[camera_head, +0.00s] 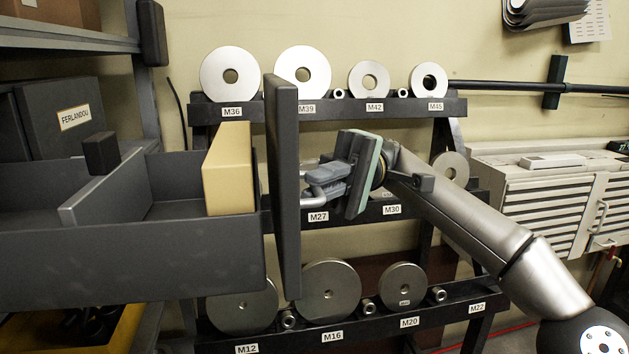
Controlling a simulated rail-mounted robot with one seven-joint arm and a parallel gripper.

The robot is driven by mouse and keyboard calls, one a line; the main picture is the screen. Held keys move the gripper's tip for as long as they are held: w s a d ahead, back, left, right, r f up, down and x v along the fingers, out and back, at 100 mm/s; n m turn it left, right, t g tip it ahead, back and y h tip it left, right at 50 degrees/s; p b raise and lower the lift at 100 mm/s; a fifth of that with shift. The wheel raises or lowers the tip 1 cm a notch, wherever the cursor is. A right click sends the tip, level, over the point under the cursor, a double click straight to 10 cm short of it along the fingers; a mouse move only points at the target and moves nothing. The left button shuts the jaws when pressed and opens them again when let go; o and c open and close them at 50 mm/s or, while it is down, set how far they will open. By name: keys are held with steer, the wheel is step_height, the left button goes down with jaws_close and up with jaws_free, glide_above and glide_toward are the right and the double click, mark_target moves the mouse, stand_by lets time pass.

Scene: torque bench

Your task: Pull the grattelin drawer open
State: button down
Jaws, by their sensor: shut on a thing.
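A dark grey drawer (120,265) juts out from the left, well open. Its tall front panel (283,190) is seen nearly edge-on, and no name on it is readable from here. A metal bar handle (314,201) sits on the panel's right side. My gripper (318,182) reaches in from the right and is shut on this handle; the fingers hide part of it. Inside the drawer are a tan block (230,168) against the front, a grey divider (105,187) and a small dark block (101,153).
A dark box labelled FERLANDOU (73,118) stands behind the drawer at left. A rack (330,107) with metal discs and M-size labels stands behind the panel and gripper. A light multi-drawer cabinet (540,205) is at right. A yellow bin (125,330) lies below the drawer.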

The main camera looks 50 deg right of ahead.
steer(key=c, duration=1.5)
jaws_free()
steer(key=shift+w+d+f+p, duration=0.25)
steer(key=shift+d+f+p, duration=0.15)
steer(key=shift+d, duration=2.5)
steer(key=shift+w+d+f+p, duration=0.25)
steer(key=shift+d+f, duration=0.2)
steer(key=shift+d, duration=2.4)
steer(key=shift+w+d+f+p, duration=0.2)
steer(key=shift+d+f+p, duration=0.2)
steer(key=shift+d, duration=2.5)
